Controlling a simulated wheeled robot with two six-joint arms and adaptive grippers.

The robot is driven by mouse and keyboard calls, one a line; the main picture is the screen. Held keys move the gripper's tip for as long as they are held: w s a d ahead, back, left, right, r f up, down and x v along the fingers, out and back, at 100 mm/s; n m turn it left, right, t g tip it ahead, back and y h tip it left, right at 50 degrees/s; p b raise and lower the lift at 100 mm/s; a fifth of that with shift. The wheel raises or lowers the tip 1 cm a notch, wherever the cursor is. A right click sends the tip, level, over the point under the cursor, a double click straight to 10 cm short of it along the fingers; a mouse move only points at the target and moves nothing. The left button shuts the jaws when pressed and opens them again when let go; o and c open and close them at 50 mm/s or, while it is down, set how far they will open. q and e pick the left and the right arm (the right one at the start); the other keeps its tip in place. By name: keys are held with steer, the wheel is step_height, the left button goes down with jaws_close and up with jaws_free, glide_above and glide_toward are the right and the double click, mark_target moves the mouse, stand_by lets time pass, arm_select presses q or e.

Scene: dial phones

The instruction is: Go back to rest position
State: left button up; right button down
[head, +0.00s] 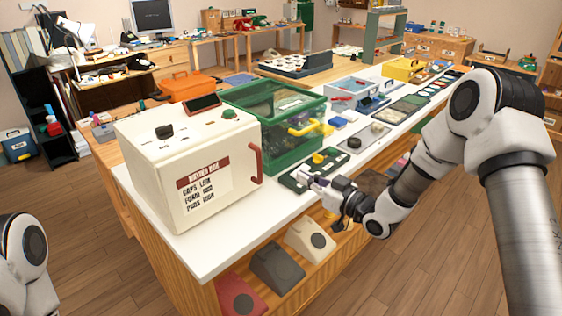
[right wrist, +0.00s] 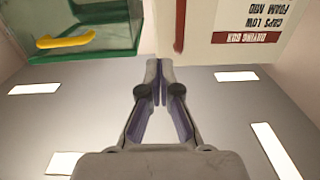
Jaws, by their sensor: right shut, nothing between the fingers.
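My right gripper (head: 316,184) is above the white worktop's front edge, close to a dark tray (head: 300,178) with a yellow part on it. In the right wrist view its two fingers (right wrist: 160,70) meet at the tips, with nothing between them. The right arm reaches in from the right side of the head view. On the left edge of the head view only a link of my left arm shows; the left gripper is out of view.
A cream drying box (head: 150,180) with a red handle and a green clear-sided case (head: 235,98) stand on the worktop (head: 205,262). Dial phones, including a grey one (head: 277,268), sit on the shelf below. Wooden floor (head: 400,280) is clear at the front right.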

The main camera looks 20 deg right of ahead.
steer(key=s+a+f+m+g+h+p, duration=0.1)
steer(key=s+a+f+g, duration=0.2)
steer(key=s+f, duration=0.6)
steer(key=s+a+f+m+g+h+p, duration=0.1)
steer(key=s+a+f+g+h, duration=0.2)
steer(key=f, duration=0.9)
steer(key=s+d+f+m+g+h, duration=0.1)
steer(key=s+f+g, duration=0.2)
steer(key=s, duration=0.6)
steer(key=s+d+f+m+g+h, duration=0.1)
steer(key=s+d+f+g+h, duration=0.1)
steer(key=s, duration=0.6)
steer(key=s+d+f+m+g+h, duration=0.1)
steer(key=s+d+f+m+g, duration=0.1)
steer(key=s+g, duration=0.3)
steer(key=s+f, duration=0.1)
steer(key=s, duration=0.3)
steer(key=shift+s+d+f+h, duration=0.15)
steer(key=shift+s+f+h, duration=0.15)
steer(key=shift+f, duration=0.05)
